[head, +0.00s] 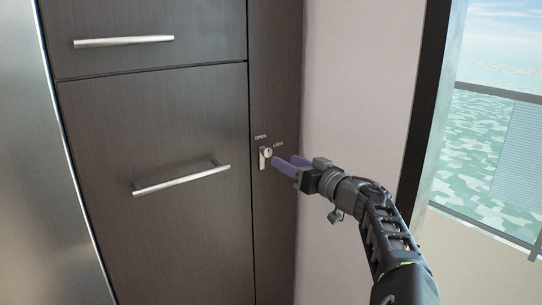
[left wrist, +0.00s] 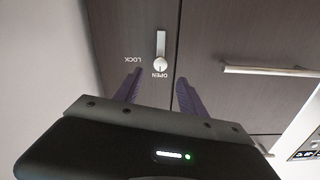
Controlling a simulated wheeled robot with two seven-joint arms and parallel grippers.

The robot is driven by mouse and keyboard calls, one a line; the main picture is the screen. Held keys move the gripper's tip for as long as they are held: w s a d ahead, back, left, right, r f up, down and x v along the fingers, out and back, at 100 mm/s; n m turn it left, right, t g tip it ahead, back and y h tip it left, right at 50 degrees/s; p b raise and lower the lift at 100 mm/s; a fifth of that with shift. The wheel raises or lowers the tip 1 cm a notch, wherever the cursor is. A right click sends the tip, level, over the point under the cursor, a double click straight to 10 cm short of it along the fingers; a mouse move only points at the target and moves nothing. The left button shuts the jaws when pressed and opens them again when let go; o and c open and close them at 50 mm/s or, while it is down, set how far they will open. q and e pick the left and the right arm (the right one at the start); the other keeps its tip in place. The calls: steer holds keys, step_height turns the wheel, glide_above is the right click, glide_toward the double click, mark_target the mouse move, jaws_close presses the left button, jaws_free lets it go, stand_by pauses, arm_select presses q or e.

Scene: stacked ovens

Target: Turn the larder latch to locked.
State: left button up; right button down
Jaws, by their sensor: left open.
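The larder latch (head: 263,158) is a small light metal knob with a short lever, on a narrow dark panel beside the larder door. The lever hangs down from the knob. The word OPEN is above it and LOCK is to its right. My left gripper (head: 284,161) is just right of the latch, with its purple fingers pointing at it. The left wrist view shows the latch (left wrist: 160,50) upside down, beyond and roughly between the open fingertips (left wrist: 158,77). Nothing is held. I cannot tell whether a finger touches the latch. My right gripper is not in view.
The dark larder door (head: 160,130) has a bar handle (head: 182,180) left of the latch. Another handle (head: 124,41) is on the panel above. A pale wall (head: 360,80) and a window (head: 495,130) are on the right.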

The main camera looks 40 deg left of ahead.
mark_target(269, 153)
arm_select(q)
steer(key=shift+a, duration=0.1)
steer(key=p+x, duration=0.1)
steer(key=x, duration=0.6)
steer(key=shift+w+a, duration=0.15)
steer(key=shift+a, duration=0.2)
steer(key=shift+c, duration=0.6)
jaws_close()
